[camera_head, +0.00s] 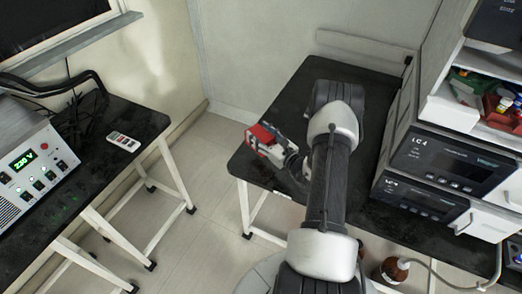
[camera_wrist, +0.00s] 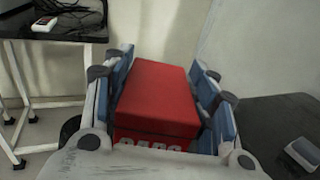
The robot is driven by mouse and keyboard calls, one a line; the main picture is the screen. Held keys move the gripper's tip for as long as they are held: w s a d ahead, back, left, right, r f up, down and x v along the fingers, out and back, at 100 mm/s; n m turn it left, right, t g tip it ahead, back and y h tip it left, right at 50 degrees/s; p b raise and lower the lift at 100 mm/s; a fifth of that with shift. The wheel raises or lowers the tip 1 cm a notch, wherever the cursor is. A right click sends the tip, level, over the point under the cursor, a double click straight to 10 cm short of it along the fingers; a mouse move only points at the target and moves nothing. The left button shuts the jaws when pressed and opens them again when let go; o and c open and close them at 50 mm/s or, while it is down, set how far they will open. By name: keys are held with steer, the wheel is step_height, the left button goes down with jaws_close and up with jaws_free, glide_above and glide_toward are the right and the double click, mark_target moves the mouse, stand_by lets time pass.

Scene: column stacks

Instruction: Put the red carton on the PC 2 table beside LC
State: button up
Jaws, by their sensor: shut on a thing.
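The red carton (camera_head: 262,133) is held in my gripper (camera_head: 268,143) at the left edge of the black-topped table (camera_head: 290,95) beside the LC instruments. In the wrist view the carton (camera_wrist: 158,92) sits between the blue-padded fingers of my gripper (camera_wrist: 160,100), which are shut on its two sides. White lettering shows on its near face, partly cut off by my gripper body. The black tabletop (camera_wrist: 275,118) lies to the right of the gripper there. The carton's height above the table is hard to tell. My arm hides the middle of the table.
The LC 4 instrument (camera_head: 455,160) stands on the right, with a shelf of small items (camera_head: 495,100) above. A brown bottle (camera_head: 394,268) is at the lower right. Another black table (camera_head: 110,150) on the left holds a power supply (camera_head: 30,170) and a white handheld device (camera_head: 123,141).

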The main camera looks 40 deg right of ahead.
steer(key=shift+f+b, duration=0.95)
steer(key=shift+f, duration=2.3)
steer(key=shift+f, duration=0.2)
steer(key=o, duration=1.1)
steer(key=shift+o, duration=0.2)
